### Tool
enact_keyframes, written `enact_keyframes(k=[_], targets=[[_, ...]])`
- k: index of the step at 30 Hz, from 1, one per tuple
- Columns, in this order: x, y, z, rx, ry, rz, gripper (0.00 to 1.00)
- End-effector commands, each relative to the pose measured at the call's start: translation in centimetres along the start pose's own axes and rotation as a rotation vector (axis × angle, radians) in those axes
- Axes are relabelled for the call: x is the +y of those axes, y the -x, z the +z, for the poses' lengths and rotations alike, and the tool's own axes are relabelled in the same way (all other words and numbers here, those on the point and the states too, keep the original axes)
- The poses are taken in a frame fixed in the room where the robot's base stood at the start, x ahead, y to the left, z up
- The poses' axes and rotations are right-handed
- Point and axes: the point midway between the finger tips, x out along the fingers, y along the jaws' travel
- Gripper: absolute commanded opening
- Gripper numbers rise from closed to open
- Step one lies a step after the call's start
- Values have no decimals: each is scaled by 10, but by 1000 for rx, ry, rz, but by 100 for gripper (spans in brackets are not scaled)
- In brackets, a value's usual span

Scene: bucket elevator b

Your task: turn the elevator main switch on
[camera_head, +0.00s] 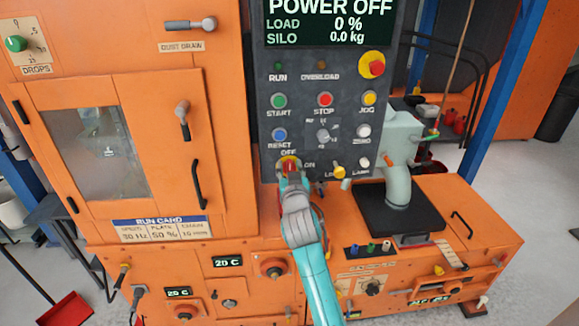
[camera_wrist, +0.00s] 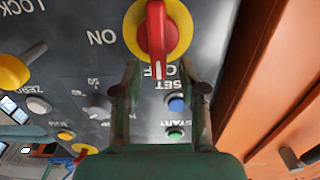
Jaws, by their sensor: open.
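The main switch (camera_head: 288,161) is a red handle on a yellow round plate, low on the dark control panel. In the wrist view, which shows the panel upside down, the red handle (camera_wrist: 155,35) points at the OFF label, with ON off to one side. My gripper (camera_wrist: 160,75) is open, its two fingers apart near the handle's tip, one to each side. I cannot tell whether they touch it. In the head view my gripper (camera_head: 291,185) covers the switch's lower part. The display (camera_head: 330,22) reads POWER OFF.
The red emergency button (camera_head: 371,65) is higher. An orange cabinet wall (camera_wrist: 275,80) stands close beside my gripper in the wrist view.

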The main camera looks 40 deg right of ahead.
Motion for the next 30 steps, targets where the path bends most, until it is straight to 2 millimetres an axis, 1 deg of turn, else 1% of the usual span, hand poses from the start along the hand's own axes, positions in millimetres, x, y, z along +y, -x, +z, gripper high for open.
enact_keyframes(k=[1, 4, 13, 14, 15, 17, 18, 19, 30], targets=[[0, -5, 0, 0, 0, 1, 42], [1, -9, 0, 0, 0, 1, 42], [0, -11, 0, 0, 0, 1, 42], [0, -11, 0, 0, 0, 1, 37], [0, -11, 0, 0, 0, 0, 27], [0, -11, 0, 0, 0, 0, 12], [0, -11, 0, 0, 0, 0, 2], [0, -11, 0, 0, 0, 0, 0], [1, -11, 0, 0, -21, 1, 0]])
